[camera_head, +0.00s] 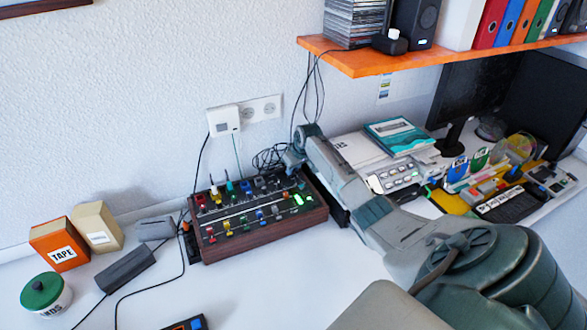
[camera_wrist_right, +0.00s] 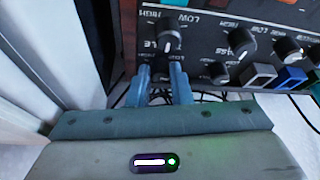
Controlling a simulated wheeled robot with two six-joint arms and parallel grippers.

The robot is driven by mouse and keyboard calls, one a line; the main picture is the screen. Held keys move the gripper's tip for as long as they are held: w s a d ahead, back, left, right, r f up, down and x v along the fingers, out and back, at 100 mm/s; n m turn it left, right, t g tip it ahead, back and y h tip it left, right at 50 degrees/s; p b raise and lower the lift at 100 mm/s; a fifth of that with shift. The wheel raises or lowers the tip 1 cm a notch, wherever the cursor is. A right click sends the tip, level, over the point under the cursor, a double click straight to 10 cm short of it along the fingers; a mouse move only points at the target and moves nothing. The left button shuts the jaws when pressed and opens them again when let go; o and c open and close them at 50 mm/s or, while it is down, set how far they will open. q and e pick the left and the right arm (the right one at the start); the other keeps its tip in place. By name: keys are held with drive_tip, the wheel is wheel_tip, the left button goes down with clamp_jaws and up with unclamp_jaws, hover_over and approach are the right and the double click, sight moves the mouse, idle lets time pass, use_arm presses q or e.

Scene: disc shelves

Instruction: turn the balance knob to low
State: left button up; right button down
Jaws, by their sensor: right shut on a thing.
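A wood-sided mixer panel (camera_head: 262,241) with several coloured knobs and sliders sits on the white desk. My right gripper (camera_head: 291,160) reaches its back right corner. In the right wrist view, my right gripper's (camera_wrist_right: 161,83) blue-grey fingers are closed around a black knob (camera_wrist_right: 168,42) with a white mark facing the gripper. HIGH and LOW print appears beside it upside down; the rest of its name is partly hidden, so I cannot tell if it is the balance knob. More black knobs (camera_wrist_right: 241,40) stand to the right. My left gripper is not in view.
Cables (camera_head: 268,157) lie behind the panel. An orange shelf (camera_head: 360,62) hangs above. Boxes, including an orange tape box (camera_head: 60,244), stand left.

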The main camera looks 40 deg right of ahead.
drive_tip(key=c, duration=1.6)
unclamp_jaws()
drive_tip(key=shift+r, duration=0.1)
